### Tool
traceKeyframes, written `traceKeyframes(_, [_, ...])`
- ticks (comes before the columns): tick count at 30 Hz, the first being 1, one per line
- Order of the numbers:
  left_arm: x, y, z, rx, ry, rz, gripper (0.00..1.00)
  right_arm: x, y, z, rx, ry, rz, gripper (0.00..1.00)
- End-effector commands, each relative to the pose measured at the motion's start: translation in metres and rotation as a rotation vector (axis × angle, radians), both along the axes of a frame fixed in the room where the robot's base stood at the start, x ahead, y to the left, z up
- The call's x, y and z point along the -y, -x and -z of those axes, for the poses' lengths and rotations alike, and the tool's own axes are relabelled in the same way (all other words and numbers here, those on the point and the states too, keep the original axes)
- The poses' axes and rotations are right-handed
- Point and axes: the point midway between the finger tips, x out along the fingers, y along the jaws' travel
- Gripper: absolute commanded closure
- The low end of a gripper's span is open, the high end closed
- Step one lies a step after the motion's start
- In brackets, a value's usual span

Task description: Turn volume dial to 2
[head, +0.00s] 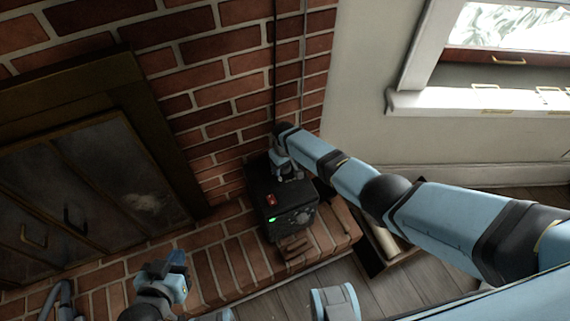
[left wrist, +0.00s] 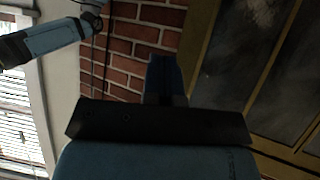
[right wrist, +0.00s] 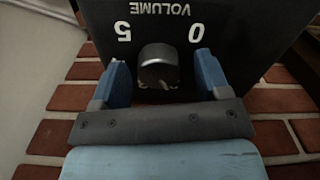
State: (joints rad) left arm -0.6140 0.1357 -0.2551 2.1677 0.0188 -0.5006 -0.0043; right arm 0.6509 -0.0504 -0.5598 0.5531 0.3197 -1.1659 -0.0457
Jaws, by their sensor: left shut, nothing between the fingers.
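My right gripper (right wrist: 160,64) is open, with one blue finger on each side of the knob and gaps visible between. In the head view my right gripper (head: 287,171) is at the top of the black box (head: 268,215), covering the dial. My left gripper (head: 176,268) is shut and empty, low at the left, away from the box; its fingers also show in the left wrist view (left wrist: 165,72).
The box stands on a brick hearth (head: 235,265) against a brick wall (head: 210,100). A glass-doored fireplace (head: 90,180) is at left. A window sill (head: 480,102) is at upper right.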

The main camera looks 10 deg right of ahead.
Motion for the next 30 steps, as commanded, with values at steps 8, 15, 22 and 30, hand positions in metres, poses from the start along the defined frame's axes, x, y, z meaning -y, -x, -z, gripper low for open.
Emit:
traceKeyframes(8, [0.000,0.000,-0.002,0.000,0.000,0.000,1.00,0.000,-0.001,-0.003,0.001,0.001,0.000,0.31])
traceKeyframes(15, [-0.002,0.001,-0.015,-0.009,-0.016,0.000,1.00,0.001,-0.001,-0.041,0.004,-0.001,0.000,0.31])
traceKeyframes(22, [-0.004,0.005,-0.015,-0.045,-0.011,-0.011,1.00,0.001,0.000,-0.093,0.003,0.000,0.000,0.31])
traceKeyframes(30, [-0.004,0.005,-0.018,-0.058,-0.003,-0.018,1.00,0.000,0.000,-0.132,0.001,0.001,0.000,0.31])
